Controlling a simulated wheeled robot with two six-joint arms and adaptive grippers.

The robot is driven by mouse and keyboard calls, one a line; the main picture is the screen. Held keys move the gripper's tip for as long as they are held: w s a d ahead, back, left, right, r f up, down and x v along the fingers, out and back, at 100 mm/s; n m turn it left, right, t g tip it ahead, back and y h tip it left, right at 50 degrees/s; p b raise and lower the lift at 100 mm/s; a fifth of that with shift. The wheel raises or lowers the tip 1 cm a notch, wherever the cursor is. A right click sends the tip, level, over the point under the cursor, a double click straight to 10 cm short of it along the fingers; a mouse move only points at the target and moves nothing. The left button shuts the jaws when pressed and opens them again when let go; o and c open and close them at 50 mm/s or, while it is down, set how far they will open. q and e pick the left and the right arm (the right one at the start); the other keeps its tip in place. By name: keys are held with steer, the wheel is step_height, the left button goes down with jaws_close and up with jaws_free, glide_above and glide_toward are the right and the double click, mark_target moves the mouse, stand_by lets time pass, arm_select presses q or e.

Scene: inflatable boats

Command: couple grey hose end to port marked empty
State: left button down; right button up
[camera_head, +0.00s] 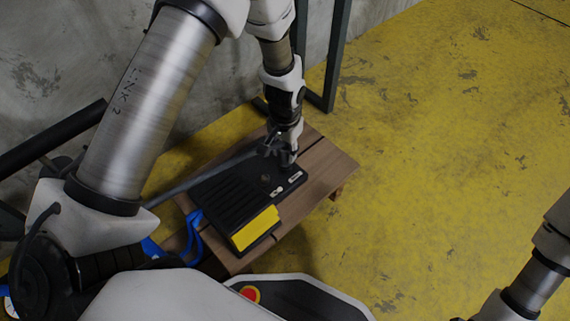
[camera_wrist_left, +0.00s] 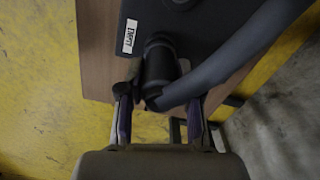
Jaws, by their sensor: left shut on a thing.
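My left gripper (camera_head: 282,160) points down over the edge of a black pump (camera_head: 222,195) with a yellow side. In the left wrist view, its two fingers (camera_wrist_left: 158,112) are shut on the grey hose end (camera_wrist_left: 160,62), a dark cuff. The grey hose (camera_wrist_left: 232,62) bends away to the upper right. The cuff is over the pump's black top (camera_wrist_left: 205,25), close beside a small white label (camera_wrist_left: 129,36) whose word is hard to read. The port under the cuff is hidden, so I cannot tell whether they touch. My right gripper is out of view.
The pump lies on a low wooden table (camera_head: 325,168), with a blue strap or hose (camera_head: 192,225) at its left. A dark metal frame (camera_head: 335,60) and a concrete wall stand behind. The yellow floor to the right is clear.

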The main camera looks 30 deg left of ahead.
arm_select(q)
steer(key=shift+f, duration=0.2)
steer(key=c, duration=0.7)
jaws_free()
steer(key=shift+r, duration=0.15)
